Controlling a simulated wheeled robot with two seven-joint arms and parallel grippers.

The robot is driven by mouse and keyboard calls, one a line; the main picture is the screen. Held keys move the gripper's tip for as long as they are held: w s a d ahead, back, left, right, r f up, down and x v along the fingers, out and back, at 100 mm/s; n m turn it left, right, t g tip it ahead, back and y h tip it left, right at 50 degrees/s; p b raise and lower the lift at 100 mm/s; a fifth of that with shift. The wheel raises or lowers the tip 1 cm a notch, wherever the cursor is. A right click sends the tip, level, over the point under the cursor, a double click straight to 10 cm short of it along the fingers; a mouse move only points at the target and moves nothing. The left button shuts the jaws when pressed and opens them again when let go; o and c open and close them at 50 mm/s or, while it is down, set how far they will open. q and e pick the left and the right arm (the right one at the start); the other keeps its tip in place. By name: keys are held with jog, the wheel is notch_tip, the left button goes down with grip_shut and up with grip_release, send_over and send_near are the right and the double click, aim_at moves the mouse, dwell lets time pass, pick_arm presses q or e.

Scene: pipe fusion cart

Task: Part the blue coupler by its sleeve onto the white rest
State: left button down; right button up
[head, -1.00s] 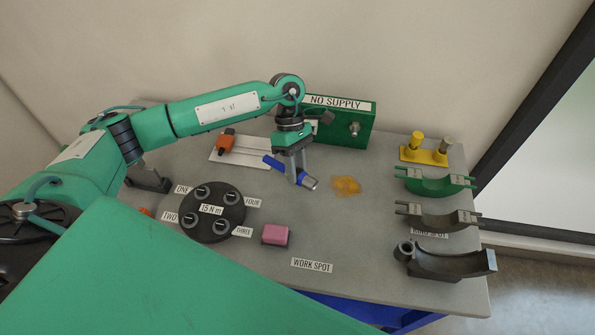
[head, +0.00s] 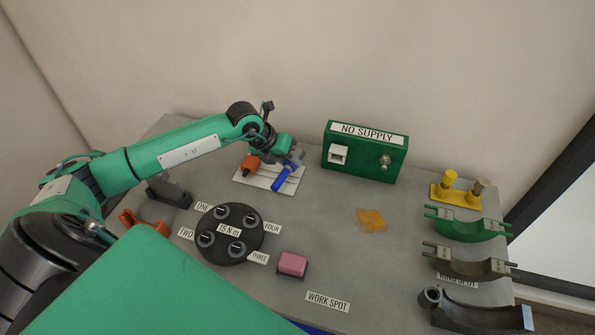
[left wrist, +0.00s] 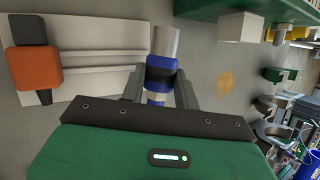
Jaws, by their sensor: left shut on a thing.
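The blue coupler (head: 279,181) has a blue sleeve and a silver end. My left gripper (head: 288,165) is shut on it. In the head view, the coupler overlaps the right part of the white rest (head: 262,183), its blue end towards the lower left. In the left wrist view, the coupler (left wrist: 160,72) sits between the fingers (left wrist: 160,87), silver end pointing away, just right of the white rest (left wrist: 100,72). I cannot tell if it touches the rest. An orange and black piece (head: 249,163) stands on the rest's left end. My right gripper is not in view.
A green box (head: 367,170) labelled NO SUPPLY stands right of the rest. A black round plate (head: 228,255) and a pink block (head: 292,263) lie nearer. Green (head: 467,230) and grey cradles line the right edge. An amber patch (head: 370,219) lies mid-table, with bare table around it.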

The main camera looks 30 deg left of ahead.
pick_arm(q)
jog(key=shift+w+a+r+n+t+y, duration=0.15)
jog(key=shift+a+n+t, duration=0.05)
jog(key=shift+a+n, duration=0.25)
jog(key=shift+w+a+r+n+t+y, duration=0.1)
jog(key=shift+a+r+n+t+y, duration=0.1)
jog(key=shift+a+n, duration=0.25)
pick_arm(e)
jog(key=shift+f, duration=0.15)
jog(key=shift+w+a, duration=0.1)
